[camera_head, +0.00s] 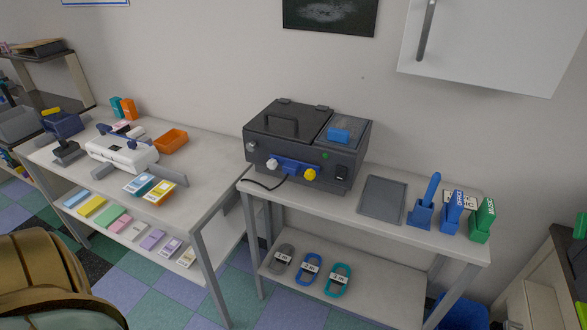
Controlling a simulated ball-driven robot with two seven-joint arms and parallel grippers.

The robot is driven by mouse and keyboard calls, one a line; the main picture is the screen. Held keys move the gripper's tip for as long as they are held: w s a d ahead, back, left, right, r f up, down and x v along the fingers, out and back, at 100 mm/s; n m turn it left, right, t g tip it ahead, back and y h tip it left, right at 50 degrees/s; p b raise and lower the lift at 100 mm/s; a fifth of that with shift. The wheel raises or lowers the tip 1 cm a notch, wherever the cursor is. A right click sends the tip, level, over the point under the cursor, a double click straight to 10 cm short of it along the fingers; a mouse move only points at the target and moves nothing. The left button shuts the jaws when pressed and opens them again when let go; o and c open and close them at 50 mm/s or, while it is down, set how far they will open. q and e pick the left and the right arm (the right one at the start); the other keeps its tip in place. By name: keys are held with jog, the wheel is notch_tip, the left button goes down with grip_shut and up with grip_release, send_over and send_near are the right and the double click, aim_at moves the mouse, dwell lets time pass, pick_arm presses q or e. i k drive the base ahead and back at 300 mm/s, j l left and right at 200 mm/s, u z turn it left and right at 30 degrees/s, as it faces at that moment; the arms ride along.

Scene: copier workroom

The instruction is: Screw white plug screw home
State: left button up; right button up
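The white plug screw (272,164) is a small white knob on the front of the dark grey machine (290,148), at the left end of a blue bar (292,166). A yellow knob (310,174) is at the bar's right end. The white screw's head stands out from the front; how deep it sits cannot be told at this size. Nothing touches it. Neither of my grippers is in view.
The machine stands on a light table (400,226) beside a grey tray (382,199) and several upright blue and green holders. A black cable (262,185) hangs at the machine's left. Another table (205,160) with a white device stands left. A gold-brown rounded object (45,275) fills the lower left.

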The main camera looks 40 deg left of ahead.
aim_at(273, 164)
jog(key=u, duration=1.35)
